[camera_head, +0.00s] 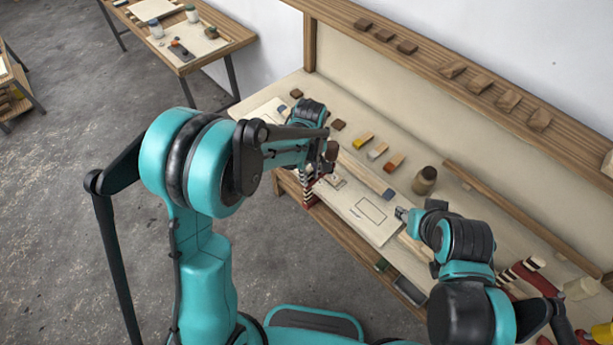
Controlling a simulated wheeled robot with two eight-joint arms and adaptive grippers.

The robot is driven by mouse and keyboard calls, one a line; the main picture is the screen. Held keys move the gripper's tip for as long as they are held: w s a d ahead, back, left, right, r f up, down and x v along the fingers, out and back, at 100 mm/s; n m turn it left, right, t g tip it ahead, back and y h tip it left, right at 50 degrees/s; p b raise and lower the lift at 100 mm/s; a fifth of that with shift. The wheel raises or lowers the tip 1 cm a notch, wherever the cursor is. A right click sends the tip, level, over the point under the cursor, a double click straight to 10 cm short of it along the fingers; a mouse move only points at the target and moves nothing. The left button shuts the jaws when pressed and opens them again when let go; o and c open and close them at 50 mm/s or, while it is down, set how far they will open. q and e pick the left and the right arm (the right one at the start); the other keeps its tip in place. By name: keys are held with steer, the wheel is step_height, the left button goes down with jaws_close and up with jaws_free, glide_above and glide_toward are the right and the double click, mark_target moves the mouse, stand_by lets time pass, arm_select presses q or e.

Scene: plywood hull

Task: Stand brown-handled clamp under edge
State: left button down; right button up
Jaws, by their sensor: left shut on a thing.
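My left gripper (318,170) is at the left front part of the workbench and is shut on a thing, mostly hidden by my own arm. A brown piece (331,151) shows at the gripper, and it looks like the handle of the brown-handled clamp. A dark red and white striped upright piece (308,190) shows just below, at the bench's front edge; I cannot tell whether it belongs to the clamp. My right gripper (402,213) is over the bench by a pale board (385,226) with a drawn rectangle; its fingers are too small to read.
Several coloured blocks (364,139) lie in a row behind the board. A brown jar (425,180) stands near my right gripper. Another striped piece (522,271) lies at the right. A shelf (425,55) with wooden blocks runs along the back. A side table (180,62) stands at the upper left.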

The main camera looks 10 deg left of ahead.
arm_select(q)
steer(key=shift+w+d, duration=0.6)
steer(key=shift+w, duration=0.25)
steer(key=c, duration=1.2)
jaws_free()
steer(key=shift+r, duration=0.15)
step_height(320, 180, up, 12)
steer(key=shift+s+f, duration=0.1)
steer(key=shift+a+b, duration=0.1)
steer(key=shift+b, duration=0.2)
